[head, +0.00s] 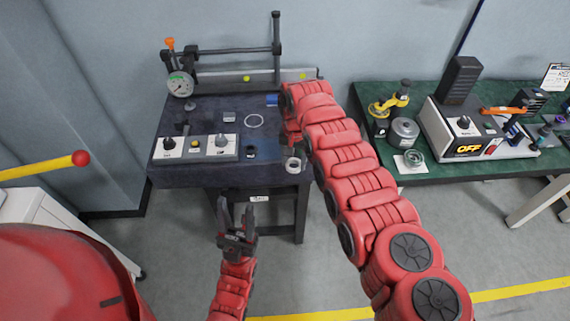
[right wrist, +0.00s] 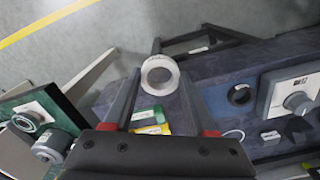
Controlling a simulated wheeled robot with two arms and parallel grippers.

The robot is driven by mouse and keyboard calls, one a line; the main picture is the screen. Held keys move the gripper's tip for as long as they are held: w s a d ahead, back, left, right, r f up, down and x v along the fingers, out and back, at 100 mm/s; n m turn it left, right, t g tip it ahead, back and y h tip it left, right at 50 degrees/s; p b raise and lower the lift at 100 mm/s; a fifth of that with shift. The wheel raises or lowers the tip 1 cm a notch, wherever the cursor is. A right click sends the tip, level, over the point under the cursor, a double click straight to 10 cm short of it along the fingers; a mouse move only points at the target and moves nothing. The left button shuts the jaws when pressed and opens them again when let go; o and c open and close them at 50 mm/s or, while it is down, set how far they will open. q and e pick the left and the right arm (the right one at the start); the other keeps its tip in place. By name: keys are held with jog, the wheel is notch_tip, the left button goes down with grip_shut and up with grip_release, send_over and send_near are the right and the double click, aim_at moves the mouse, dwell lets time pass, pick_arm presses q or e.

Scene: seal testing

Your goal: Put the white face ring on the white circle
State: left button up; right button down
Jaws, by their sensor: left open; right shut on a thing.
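The white face ring (head: 293,165) is at the front right edge of the dark table. It also shows in the right wrist view (right wrist: 147,77), between the fingertips of my right gripper (right wrist: 160,80), which is shut on it. In the head view my right arm hides most of that gripper. The white circle (head: 248,127) is a thin outline on the tabletop, behind and left of the ring. My left gripper (head: 236,212) is open and empty in front of the table, pointing toward it.
A control panel (head: 196,148) and a black ring (head: 250,153) lie on the dark table near its front. A small pale block (head: 229,117) lies left of the circle. A gauge stand (head: 180,84) lines the back. A green table (head: 420,172) with equipment stands to the right.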

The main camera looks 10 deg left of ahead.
jog(key=w+d+r+b, duration=0.1)
jog(key=w+d+r, duration=0.3)
jog(key=d, duration=0.5)
jog(key=shift+w+d+r, duration=0.35)
jog(key=shift+d+r, duration=0.05)
jog(key=shift+r, duration=0.45)
jog(key=shift+d, duration=0.1)
jog(key=shift+w+d+r, duration=0.2)
jog(key=shift+d, duration=0.25)
jog(key=shift+w+d+r, duration=0.15)
jog(key=shift+d+r, duration=0.05)
jog(key=shift+d, duration=0.2)
jog(key=shift+s+d+r, duration=0.25)
jog(key=shift+d, duration=0.15)
